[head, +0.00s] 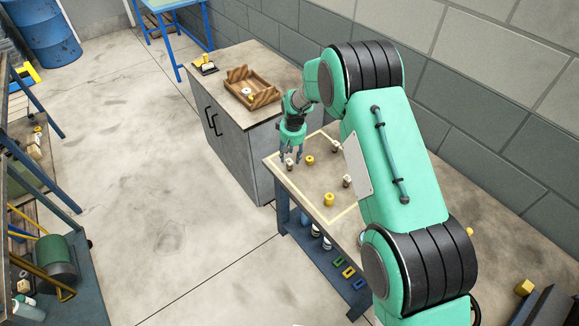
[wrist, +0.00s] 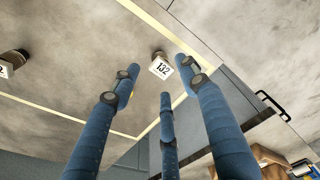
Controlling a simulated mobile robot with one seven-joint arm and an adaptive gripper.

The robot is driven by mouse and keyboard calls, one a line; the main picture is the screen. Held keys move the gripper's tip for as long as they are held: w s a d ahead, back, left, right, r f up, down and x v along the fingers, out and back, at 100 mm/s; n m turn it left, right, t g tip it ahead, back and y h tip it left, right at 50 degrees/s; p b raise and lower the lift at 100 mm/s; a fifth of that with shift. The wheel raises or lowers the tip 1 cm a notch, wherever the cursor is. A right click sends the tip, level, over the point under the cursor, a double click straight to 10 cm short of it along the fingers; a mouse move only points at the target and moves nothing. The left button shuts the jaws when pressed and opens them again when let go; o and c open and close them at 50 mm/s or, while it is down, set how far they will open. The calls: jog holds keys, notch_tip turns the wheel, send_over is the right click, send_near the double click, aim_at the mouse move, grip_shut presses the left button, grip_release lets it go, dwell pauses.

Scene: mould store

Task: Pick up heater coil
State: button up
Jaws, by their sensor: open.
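A similar labelled piece (wrist: 10,63) is at the wrist view's left edge.
More pieces stand on the table: two pale and dark ones (head: 337,146) (head: 347,181) and two yellow ones (head: 309,160) (head: 329,199). A grey cabinet (head: 232,150) with a wooden tray (head: 268,99) adjoins the table.

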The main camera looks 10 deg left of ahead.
aim_at(290, 161)
jog(key=shift+w+f, duration=0.1)
jog(key=shift+f, duration=0.65)
jog(key=shift+w+a+f+b, duration=0.15)
jog(key=shift+f+b, duration=0.25)
jog(key=shift+f, duration=0.9)
jog(key=shift+w+a+f+b, duration=0.15)
jog(key=shift+f+b, duration=0.2)
jog(key=shift+f, duration=0.9)
grip_shut()
